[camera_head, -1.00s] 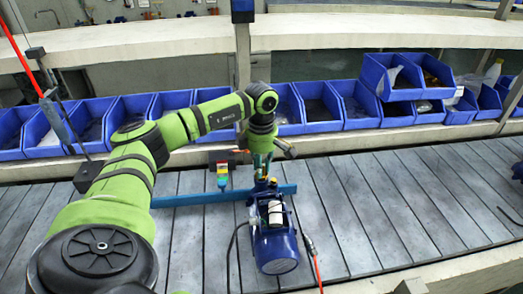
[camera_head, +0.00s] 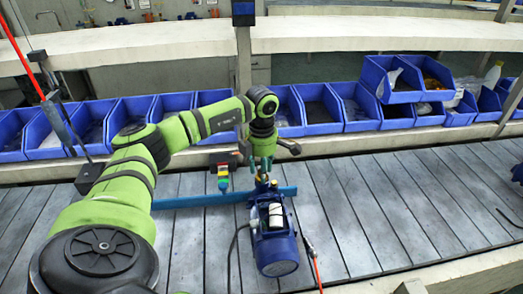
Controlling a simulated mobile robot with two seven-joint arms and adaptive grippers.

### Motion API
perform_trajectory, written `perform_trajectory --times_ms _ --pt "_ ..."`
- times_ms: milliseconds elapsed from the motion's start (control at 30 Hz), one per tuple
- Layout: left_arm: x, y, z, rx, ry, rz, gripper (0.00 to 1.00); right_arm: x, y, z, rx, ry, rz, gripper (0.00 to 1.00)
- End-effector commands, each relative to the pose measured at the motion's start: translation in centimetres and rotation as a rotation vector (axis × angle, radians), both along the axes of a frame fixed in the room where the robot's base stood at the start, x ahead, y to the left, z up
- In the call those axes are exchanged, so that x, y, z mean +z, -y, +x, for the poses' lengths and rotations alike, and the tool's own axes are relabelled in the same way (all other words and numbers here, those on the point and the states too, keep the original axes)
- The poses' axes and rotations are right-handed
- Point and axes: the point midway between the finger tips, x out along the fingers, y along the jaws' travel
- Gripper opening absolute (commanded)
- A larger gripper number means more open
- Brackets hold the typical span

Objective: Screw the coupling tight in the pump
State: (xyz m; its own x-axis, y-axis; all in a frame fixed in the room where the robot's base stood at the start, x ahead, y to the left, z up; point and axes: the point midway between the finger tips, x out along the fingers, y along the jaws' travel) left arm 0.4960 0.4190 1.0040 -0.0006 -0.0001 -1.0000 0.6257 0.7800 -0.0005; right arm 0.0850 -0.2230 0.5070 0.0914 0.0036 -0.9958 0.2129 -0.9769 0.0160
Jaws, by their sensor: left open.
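The blue pump (camera_head: 275,240) stands on the slatted conveyor right of the picture's middle, with a white cylindrical part on its top. My left gripper (camera_head: 262,176) points down just above the pump's far end. Its jaws are open, with the fingertips close over small fittings there. The coupling is too small and too covered by the fingers to make out, and I cannot tell whether the fingers touch it. My right gripper is not in view.
A blue rail (camera_head: 190,201) crosses the conveyor beside the pump. A small coloured signal light (camera_head: 223,176) stands behind it. A cable with an orange part (camera_head: 314,258) runs on the pump's right. Blue bins (camera_head: 345,103) line the back shelf. The conveyor on the right is mostly clear.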

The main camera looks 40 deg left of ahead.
Motion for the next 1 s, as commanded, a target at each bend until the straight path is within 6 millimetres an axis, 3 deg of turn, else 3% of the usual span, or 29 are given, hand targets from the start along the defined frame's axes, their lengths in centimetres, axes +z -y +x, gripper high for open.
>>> perform_trajectory --times_ms 233,567,833,1000 --pt "0.1 0.0 0.0 0.250 -0.001 -0.001 0.42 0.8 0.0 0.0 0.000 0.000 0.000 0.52" --pt "0.0 0.0 0.0 0.284 0.000 0.000 0.42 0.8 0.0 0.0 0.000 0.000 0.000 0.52" --pt "0.1 0.0 0.0 0.544 0.001 0.000 0.42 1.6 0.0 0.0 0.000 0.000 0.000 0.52" --pt "0.0 0.1 0.0 0.580 0.001 0.001 0.42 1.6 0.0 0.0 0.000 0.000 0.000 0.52"
